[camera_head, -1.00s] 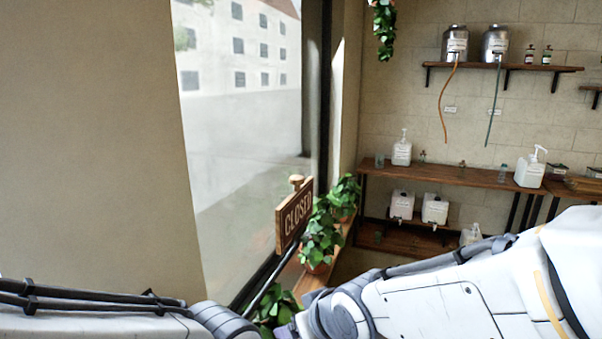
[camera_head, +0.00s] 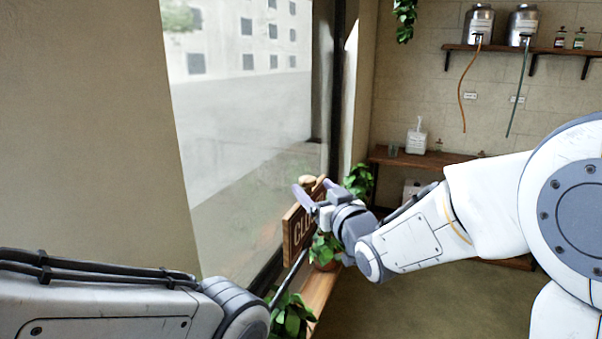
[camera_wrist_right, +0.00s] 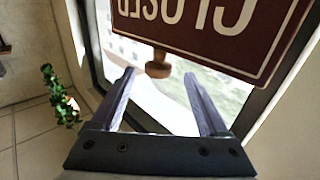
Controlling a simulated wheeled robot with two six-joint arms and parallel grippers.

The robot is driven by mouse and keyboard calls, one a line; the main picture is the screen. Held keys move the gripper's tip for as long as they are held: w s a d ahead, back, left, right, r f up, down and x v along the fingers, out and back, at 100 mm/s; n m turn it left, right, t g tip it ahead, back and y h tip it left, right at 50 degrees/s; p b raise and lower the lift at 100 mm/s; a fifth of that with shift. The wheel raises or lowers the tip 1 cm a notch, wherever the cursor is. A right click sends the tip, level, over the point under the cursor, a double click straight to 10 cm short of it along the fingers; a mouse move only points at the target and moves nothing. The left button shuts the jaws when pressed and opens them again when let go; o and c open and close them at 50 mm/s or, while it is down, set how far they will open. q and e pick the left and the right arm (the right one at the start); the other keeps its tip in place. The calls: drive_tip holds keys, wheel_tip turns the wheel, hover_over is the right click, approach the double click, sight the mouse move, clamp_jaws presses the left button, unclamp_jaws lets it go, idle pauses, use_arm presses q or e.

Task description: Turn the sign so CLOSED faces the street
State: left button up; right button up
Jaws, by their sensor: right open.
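The brown wooden sign (camera_head: 294,236) hangs by the window with CLOSED lettering on the side facing the room; part of the word is covered by my right gripper. A round wooden knob (camera_head: 306,181) sits on its top edge. My right gripper (camera_head: 312,193) is open, at the sign's upper edge beside the knob. In the right wrist view the sign (camera_wrist_right: 205,28) appears upside down, and the knob (camera_wrist_right: 158,68) lies ahead between the two spread fingers (camera_wrist_right: 158,88), with a visible gap. My left arm shows at lower left, but its gripper is out of view.
The window (camera_head: 240,130) looks onto a grey street. Potted plants (camera_head: 290,318) stand on the wooden sill (camera_head: 318,290) below the sign. A shelf (camera_head: 500,48) with metal tanks and a counter (camera_head: 425,160) with a pump bottle (camera_head: 416,138) are along the back wall.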

sight(305, 177)
drive_tip(key=p+x, duration=0.2)
drive_tip(key=x, duration=0.4)
drive_tip(key=shift+d+r, duration=0.1)
drive_tip(key=shift+d, duration=0.05)
drive_tip(key=shift+x, duration=0.9)
clamp_jaws()
idle(0.4)
